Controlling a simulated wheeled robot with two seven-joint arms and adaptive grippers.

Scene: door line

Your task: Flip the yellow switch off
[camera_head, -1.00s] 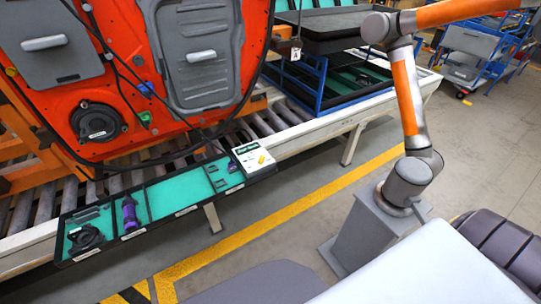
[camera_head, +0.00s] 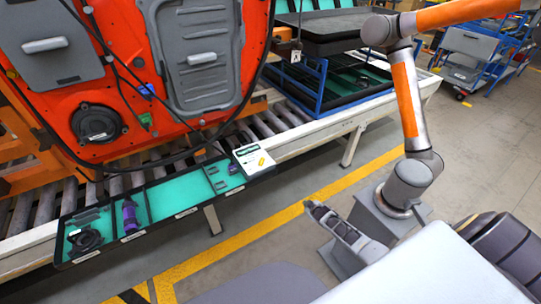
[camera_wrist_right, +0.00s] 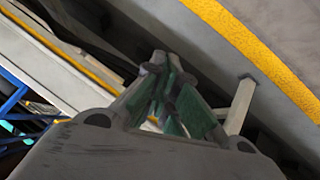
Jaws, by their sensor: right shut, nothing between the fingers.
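The yellow switch (camera_head: 261,161) is a small piece on the face of a white box (camera_head: 247,151). The box sits at the right end of the long parts tray beside the conveyor. I cannot tell which way the switch is set. My right gripper (camera_head: 312,206) is over the floor, lower right of the box and clearly apart from it. Its fingers are together and empty in the right wrist view (camera_wrist_right: 158,64). The switch is not visible in the right wrist view. My left gripper is not in view.
The black-rimmed tray (camera_head: 185,211) holds several dark and purple parts. An orange car door (camera_head: 150,30) hangs over the roller conveyor (camera_head: 28,207). An orange and grey robot arm (camera_head: 409,95) stands on a grey pedestal at right. Floor between the tray and my right gripper is clear.

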